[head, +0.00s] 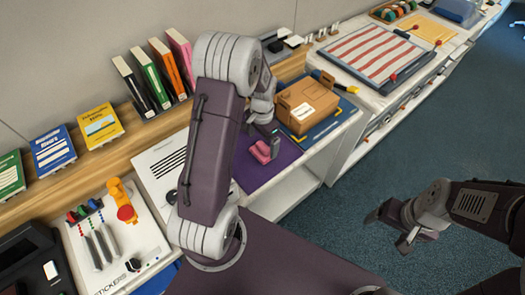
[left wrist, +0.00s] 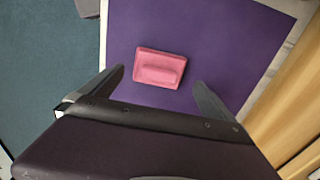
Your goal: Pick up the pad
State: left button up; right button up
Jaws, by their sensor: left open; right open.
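The pink pad (head: 262,152), a small block with a raised grip on top, lies on the purple mat (head: 246,180). In the left wrist view the pad (left wrist: 160,68) sits on the mat (left wrist: 225,45), ahead of and between the two spread fingers. My left gripper (head: 262,135) is open and empty above the pad, apart from it; my left arm hides part of the mat in the head view. It also shows in the left wrist view (left wrist: 160,90). My right gripper (head: 388,228) is open and empty over the floor at the right.
A cardboard box (head: 305,103) stands just right of the mat. Upright books (head: 160,75) line the wall behind. A white sticker board (head: 120,240) lies at the left, and a striped board (head: 370,52) lies farther back.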

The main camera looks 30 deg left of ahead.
aim_at(262, 146)
pick_arm(q)
notch_tip(262, 146, down, 4)
jog(key=c, duration=1.3)
jog(key=shift+r, duration=0.1)
jog(key=r, duration=0.4)
jog(key=shift+w+d+r, duration=0.1)
jog(key=shift+d+r, duration=0.1)
jog(key=shift+d, duration=0.05)
jog(key=w+d+r, duration=0.3)
jog(key=d+r, duration=0.3)
jog(key=d, duration=0.4)
jog(key=shift+w+d+r, duration=0.2)
jog(key=shift+d+r, duration=0.1)
jog(key=shift+d, duration=0.05)
